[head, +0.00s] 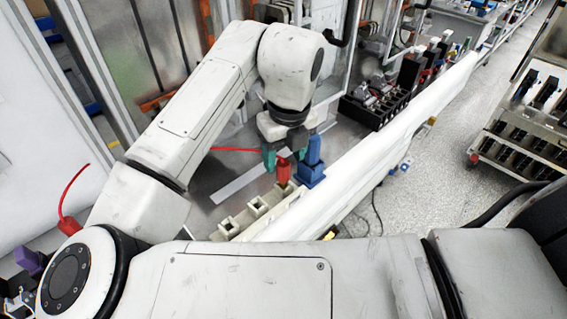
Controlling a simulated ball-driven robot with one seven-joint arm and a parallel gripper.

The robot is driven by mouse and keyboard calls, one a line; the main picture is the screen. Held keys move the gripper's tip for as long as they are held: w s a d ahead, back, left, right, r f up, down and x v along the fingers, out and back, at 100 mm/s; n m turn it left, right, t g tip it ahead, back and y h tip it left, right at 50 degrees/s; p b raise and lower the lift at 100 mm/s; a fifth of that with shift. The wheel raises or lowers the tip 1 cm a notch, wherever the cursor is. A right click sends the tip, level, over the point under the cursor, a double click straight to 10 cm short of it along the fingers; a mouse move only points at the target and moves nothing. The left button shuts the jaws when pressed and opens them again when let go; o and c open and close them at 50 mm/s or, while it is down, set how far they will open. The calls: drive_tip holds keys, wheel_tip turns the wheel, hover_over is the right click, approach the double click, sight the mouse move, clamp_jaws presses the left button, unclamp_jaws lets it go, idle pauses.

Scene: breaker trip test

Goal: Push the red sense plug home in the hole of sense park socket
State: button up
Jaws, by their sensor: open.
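The red sense plug (283,171) stands about upright at the far end of a row of beige sockets (257,207). Its lower end meets the row there, but I cannot tell how deep it sits in a hole. Which socket is the sense park socket is not marked clearly. My gripper (282,158), with teal fingers, points down at the top of the red plug. It is open, with the fingers around or just above the plug's top; whether they touch it is hidden. A red cable (236,149) runs left from near the gripper.
A blue plug (313,151) stands in a blue socket (311,174) close right of the red plug. A long white rail (385,145) runs along the right. Black breakers (376,101) stand farther back. Another red plug (69,226) with a cable is at far left.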

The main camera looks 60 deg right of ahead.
drive_tip(key=r, duration=0.7)
drive_tip(key=shift+s+a, duration=0.2)
drive_tip(key=shift+s, duration=0.2)
drive_tip(key=shift+c, duration=0.4)
